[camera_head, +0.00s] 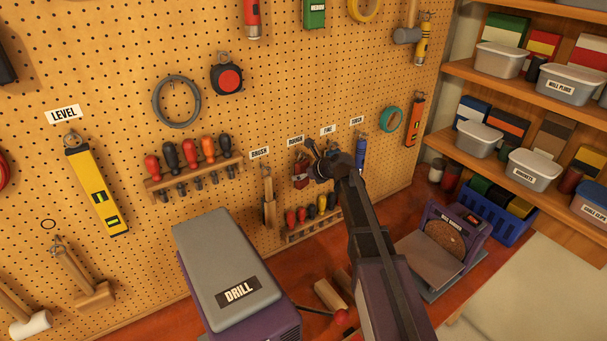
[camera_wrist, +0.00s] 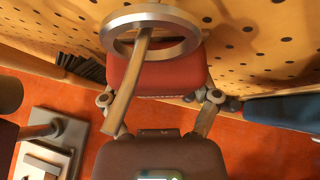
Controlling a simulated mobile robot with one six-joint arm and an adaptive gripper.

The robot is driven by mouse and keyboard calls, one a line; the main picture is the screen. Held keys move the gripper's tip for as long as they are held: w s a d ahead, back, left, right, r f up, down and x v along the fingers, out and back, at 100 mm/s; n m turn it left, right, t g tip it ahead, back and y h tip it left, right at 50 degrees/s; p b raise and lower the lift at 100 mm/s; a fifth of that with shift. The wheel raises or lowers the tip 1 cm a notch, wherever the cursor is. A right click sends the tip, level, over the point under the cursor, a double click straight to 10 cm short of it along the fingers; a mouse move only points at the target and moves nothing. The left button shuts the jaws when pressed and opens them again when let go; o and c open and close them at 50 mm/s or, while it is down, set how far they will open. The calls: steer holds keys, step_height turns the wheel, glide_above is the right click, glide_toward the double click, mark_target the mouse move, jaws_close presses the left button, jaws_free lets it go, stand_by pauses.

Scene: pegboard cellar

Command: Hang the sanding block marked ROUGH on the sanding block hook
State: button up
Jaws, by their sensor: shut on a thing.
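The ROUGH label (camera_head: 295,140) and the FINE label (camera_head: 328,130) are side by side on the pegboard. My gripper (camera_head: 305,165) is close to the board just below them. It is shut on a red block (camera_head: 299,177), which appears between my fingers in the wrist view (camera_wrist: 150,72). No lettering shows on the block. A grey metal ring (camera_wrist: 185,42) is at the block's top, and a narrow tan bar (camera_wrist: 128,90) crosses its opening. I cannot tell whether the ring is around a hook. My gripper hides much of the board under FINE.
A brush (camera_head: 267,207) hangs to the left, a blue torch (camera_head: 361,152) to the right. A screwdriver rack (camera_head: 315,228) is just below. A DRILL case (camera_head: 235,270), wood blocks (camera_head: 330,297) and a disc sander (camera_head: 445,240) stand on the red bench.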

steer(key=o, duration=1.1)
steer(key=shift+o, duration=0.2)
steer(key=s+d+f+n+g+h+b, duration=0.2)
steer(key=s+d+f+n+b, duration=0.4)
steer(key=s+f+n, duration=0.2)
steer(key=s+d+f+n+g+h+b, duration=0.2)
steer(key=s+d+f+n+b, duration=0.4)
steer(key=s+f+n, duration=0.3)
steer(key=s+d+f+n+g+h+b, duration=0.3)
steer(key=s+d+f+n+b, duration=0.3)
steer(key=s, duration=0.8)
step_height(320, 180, down, 3)
steer(key=d+n+h, duration=0.1)
steer(key=n, duration=0.2)
steer(key=shift+a, duration=0.1)
